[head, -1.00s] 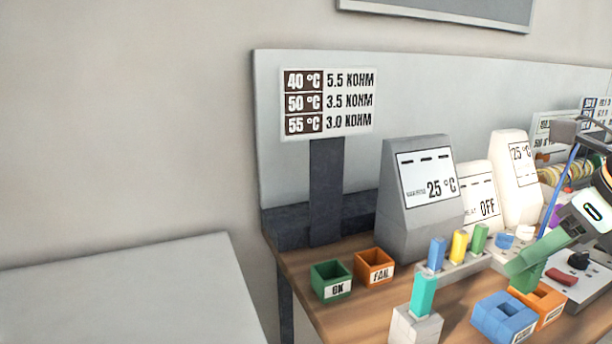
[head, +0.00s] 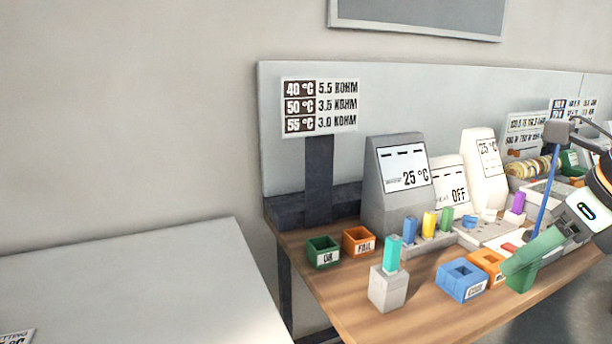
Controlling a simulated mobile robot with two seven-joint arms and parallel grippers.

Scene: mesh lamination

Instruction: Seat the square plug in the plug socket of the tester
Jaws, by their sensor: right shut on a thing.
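My right gripper (head: 518,273) comes in from the right edge, with green fingers angled down to the left above the bench. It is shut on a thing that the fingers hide. A blue cord (head: 548,185) hangs from a grey block and runs down behind the fingers, so the held thing is likely the square plug; its shape does not show. Low grey units with a red part (head: 509,248) lie behind the fingers, partly covered. I cannot tell which is the tester, and no plug socket can be made out. My left gripper is not in view.
A blue bin (head: 462,281) and an orange bin (head: 486,262) stand left of the fingers. A teal block stands in a pale holder (head: 388,290). Behind are a rack of coloured blocks (head: 428,238) and a grey display unit (head: 385,207). The front bench top (head: 430,318) is clear.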

